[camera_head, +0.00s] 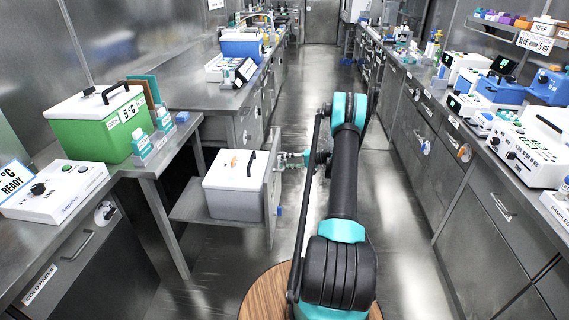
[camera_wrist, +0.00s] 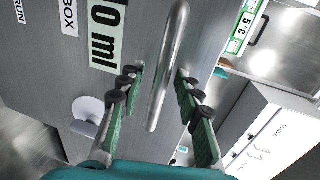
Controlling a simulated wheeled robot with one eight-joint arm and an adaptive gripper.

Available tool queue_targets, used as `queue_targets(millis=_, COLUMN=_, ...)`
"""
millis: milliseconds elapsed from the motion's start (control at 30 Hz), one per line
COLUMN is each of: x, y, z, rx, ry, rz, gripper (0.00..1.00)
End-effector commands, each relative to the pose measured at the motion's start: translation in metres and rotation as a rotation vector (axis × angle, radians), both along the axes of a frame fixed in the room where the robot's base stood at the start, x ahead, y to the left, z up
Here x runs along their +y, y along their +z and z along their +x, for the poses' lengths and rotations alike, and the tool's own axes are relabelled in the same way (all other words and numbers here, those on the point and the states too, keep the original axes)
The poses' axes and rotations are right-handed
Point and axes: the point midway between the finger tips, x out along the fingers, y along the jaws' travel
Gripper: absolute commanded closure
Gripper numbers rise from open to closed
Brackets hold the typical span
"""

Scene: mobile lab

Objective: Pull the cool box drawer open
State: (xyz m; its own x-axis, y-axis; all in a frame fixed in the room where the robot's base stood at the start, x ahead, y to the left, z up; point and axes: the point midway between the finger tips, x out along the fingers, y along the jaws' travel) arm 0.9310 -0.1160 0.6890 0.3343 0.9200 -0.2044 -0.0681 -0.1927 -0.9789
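The cool box drawer (camera_head: 195,207) stands out from under the left bench, with a white lidded box with a black handle (camera_head: 232,190) on it. Its upright grey front panel (camera_head: 272,196) faces my arm. In the wrist view the drawer front (camera_wrist: 125,25) carries a "BOX" label and a "10 ml" label. A silver bar handle (camera_wrist: 168,65) runs between the two fingers of my gripper (camera_wrist: 158,88). The fingers are apart, one on each side of the bar, with gaps visible. In the head view my gripper (camera_head: 287,160) is at the panel's outer side; its fingertips are hard to make out.
A green cool box (camera_head: 95,135) stands on the left bench above. A round white disc (camera_wrist: 88,115) sticks out from the drawer front beside the fingers. The right bench (camera_head: 470,150) is lined with instruments. Aisle floor (camera_head: 400,215) shows clear beside my arm.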

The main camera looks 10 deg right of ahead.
Motion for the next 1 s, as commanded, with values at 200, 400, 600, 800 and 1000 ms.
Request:
queue_targets(millis=200, x=-0.015, y=0.003, z=-0.005, rx=0.001, ry=-0.001, rz=0.0, gripper=0.66)
queue_targets(millis=400, x=-0.052, y=0.011, z=-0.018, rx=-0.001, ry=-0.004, rz=0.0, gripper=0.66)
queue_targets(millis=600, x=-0.086, y=0.019, z=-0.031, rx=-0.001, ry=-0.003, rz=0.0, gripper=0.66)
queue_targets(millis=800, x=-0.106, y=0.023, z=-0.038, rx=0.001, ry=-0.001, rz=0.0, gripper=0.66)
queue_targets(millis=1000, x=-0.111, y=0.024, z=-0.04, rx=0.0, ry=-0.001, rz=0.0, gripper=0.66)
